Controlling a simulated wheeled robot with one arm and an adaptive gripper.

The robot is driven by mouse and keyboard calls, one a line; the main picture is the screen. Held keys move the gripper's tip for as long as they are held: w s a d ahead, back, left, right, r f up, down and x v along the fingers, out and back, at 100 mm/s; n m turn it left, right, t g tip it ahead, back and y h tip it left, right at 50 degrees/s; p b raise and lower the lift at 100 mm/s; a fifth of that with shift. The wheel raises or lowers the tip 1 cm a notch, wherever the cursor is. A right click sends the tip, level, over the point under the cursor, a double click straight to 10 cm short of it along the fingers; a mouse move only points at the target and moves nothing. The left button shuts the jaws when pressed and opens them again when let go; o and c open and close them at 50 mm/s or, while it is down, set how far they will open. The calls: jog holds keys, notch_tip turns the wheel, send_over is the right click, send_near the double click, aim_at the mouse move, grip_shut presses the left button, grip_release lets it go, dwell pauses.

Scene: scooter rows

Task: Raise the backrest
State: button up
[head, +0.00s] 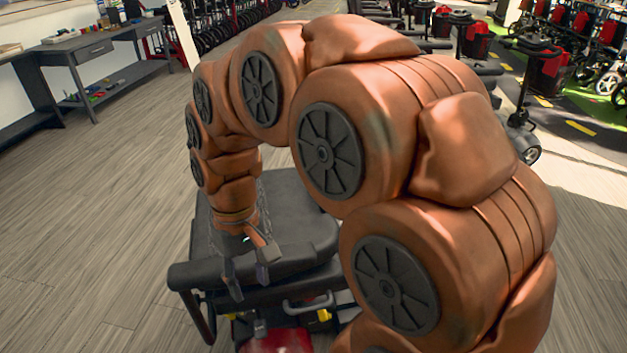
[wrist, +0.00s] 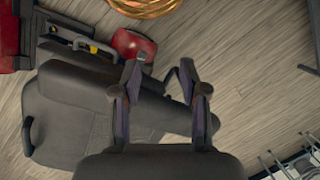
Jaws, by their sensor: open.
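A scooter seat with dark padding stands in front of me, above a red body (head: 280,342). A broad dark panel, which looks like the backrest (head: 295,215) folded down low over the seat, lies nearly flat; in the wrist view the backrest (wrist: 72,115) seems to be the large panel at left. I cannot tell exactly where backrest and seat cushion part. My gripper (head: 250,279) points down at the near left side of the seat. In the wrist view my gripper (wrist: 161,72) has its two fingers spread with nothing held between them. Contact with the padding cannot be told.
A grey handle (head: 308,304) and yellow parts (head: 323,315) sit under the seat. Other scooters (head: 535,85) stand in a row at back right. A workbench (head: 95,55) stands at far left. The wooden floor at left is clear.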

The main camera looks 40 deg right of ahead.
jog(key=w+d+r+m+t+y, duration=0.2)
jog(key=w+d, duration=1.4)
jog(key=w+d+f+m+t, duration=0.1)
jog(key=d+f+m, duration=0.1)
jog(key=d, duration=0.9)
jog(key=w+d+f+m+t, duration=0.1)
jog(key=d+f+m, duration=0.1)
jog(key=d, duration=0.9)
jog(key=shift+h, duration=0.3)
jog(key=shift+x, duration=3.8)
jog(key=shift+d, duration=0.1)
jog(key=shift+c, duration=0.2)
grip_shut()
